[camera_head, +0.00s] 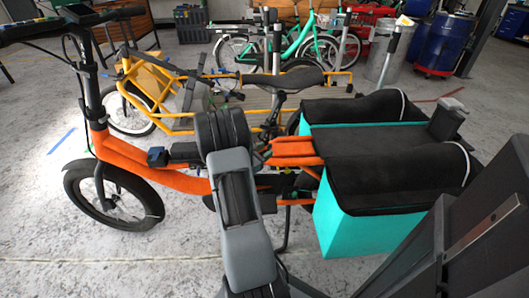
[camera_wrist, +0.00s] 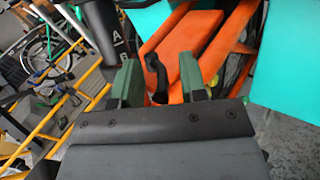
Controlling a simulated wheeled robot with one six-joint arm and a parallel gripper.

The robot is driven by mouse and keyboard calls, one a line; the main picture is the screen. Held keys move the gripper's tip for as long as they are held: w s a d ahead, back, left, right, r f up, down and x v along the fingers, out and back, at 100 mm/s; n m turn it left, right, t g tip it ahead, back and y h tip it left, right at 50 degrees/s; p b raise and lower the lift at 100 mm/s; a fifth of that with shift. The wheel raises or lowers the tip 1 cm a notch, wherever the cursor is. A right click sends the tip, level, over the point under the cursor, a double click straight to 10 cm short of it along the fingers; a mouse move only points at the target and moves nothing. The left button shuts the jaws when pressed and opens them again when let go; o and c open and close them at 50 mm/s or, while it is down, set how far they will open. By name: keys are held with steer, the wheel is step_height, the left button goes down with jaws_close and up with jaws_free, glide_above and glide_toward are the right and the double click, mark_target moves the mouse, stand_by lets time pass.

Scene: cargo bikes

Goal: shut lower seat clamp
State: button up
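In the wrist view my gripper (camera_wrist: 160,80) shows two green fingers held apart. A dark curved lever (camera_wrist: 154,70), which looks like the seat clamp's lever, stands between them against the orange frame (camera_wrist: 185,40). I see a gap at the right finger; contact on the left is unclear. A black tube marked with letters (camera_wrist: 107,38) is just left of the lever. In the head view the orange cargo bike (camera_head: 170,180) carries a black saddle (camera_head: 283,78). My arm hides most of the clamp area and the fingers there.
A teal cargo box (camera_head: 350,205) with black covers sits at the bike's rear, right of my arm. A yellow cargo bike (camera_head: 180,85) stands close behind. Green bikes (camera_head: 310,40) and blue drums (camera_head: 448,40) are farther back. Bare floor lies at the front left.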

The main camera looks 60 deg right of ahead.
steer(key=shift+d, duration=0.1)
jaws_close()
stand_by(0.4)
